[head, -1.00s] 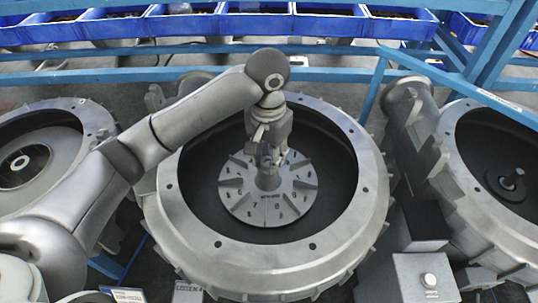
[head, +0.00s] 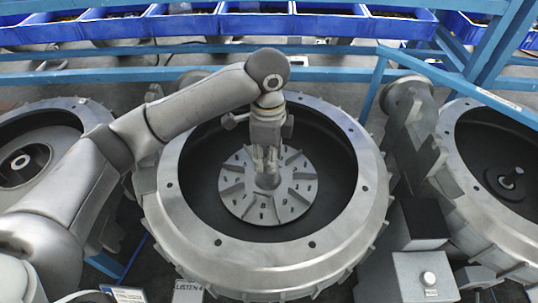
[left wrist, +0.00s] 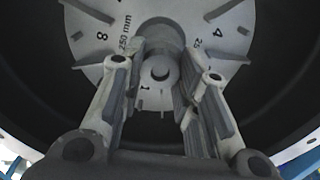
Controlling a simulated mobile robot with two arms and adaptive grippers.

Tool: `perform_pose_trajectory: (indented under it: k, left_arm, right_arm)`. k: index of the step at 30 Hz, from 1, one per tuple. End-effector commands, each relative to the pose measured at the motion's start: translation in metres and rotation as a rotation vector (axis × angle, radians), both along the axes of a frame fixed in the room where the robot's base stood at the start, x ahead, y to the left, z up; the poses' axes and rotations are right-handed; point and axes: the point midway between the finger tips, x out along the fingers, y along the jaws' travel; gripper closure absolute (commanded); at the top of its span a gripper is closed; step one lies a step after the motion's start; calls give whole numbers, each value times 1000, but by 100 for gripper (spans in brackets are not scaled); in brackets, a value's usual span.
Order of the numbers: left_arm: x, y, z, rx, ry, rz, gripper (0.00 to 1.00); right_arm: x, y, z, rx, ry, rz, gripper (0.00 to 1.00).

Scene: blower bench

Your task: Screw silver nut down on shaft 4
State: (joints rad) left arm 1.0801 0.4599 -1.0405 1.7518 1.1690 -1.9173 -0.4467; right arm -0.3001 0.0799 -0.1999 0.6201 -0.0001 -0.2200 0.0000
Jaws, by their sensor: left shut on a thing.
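A silver nut (left wrist: 149,79) sits around the end of the shaft (left wrist: 160,72) at the centre of the numbered silver disc (head: 235,197), inside the middle blower housing (head: 165,225). My left gripper (head: 268,172) points down over the centre and is shut on the nut. In the left wrist view its two fingers (left wrist: 155,85) stand either side of the nut and shaft. In the head view the fingers mostly hide the nut, so its height on the shaft is hard to tell. My right gripper is not in view.
Another blower housing (head: 460,140) with a dark shaft stands at the right, and one (head: 85,112) at the left. A small label (head: 188,284) ending in 4 is at the front. A grey box (head: 405,275) stands front right. Blue rails (head: 340,75) and bins cross behind.

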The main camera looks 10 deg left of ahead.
Motion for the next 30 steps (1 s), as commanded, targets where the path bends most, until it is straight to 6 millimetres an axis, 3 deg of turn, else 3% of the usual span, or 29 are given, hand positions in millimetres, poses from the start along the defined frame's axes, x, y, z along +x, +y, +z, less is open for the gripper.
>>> perform_pose_trajectory:
  k: [21, 30]
  left_arm:
    - [1, 2, 0, 5, 1, -820, 100]
    - [1, 2, 0, 6, 2, -886, 100]
  right_arm:
    - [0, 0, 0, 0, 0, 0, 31]
    - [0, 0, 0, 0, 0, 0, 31]
